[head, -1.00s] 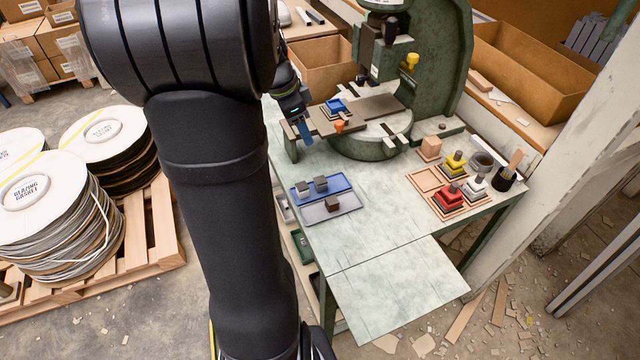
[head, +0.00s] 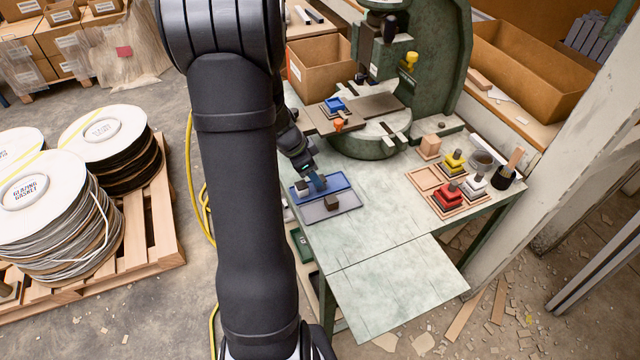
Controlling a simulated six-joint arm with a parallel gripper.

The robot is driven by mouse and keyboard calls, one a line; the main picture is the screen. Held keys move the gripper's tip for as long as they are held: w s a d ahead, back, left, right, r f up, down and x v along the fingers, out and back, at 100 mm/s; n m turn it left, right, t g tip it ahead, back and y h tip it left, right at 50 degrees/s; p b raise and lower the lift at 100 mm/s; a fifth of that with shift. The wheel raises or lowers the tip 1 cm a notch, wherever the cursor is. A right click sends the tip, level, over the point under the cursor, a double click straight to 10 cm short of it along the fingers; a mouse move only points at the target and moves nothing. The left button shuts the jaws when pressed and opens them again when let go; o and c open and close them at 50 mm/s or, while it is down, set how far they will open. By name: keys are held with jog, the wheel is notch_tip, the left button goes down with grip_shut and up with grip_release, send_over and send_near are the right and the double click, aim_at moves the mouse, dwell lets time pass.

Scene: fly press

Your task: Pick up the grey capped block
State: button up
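The blocks are too small to tell which one is the grey capped block.
The green fly press (head: 440,70) stands behind, with a small blue piece (head: 335,104) and an orange piece (head: 338,124) on its plate. Red (head: 447,194), yellow (head: 453,162) and white (head: 475,183) stacked pieces stand at right. The front of the bench is clear.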

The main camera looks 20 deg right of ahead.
jog(key=shift+w+x, duration=0.15)
jog(key=shift+x, duration=1.2)
jog(key=shift+w+x, duration=0.15)
jog(key=shift+x, duration=1.15)
jog(key=shift+d, duration=0.2)
jog(key=shift+r, duration=0.1)
jog(key=c, duration=1)
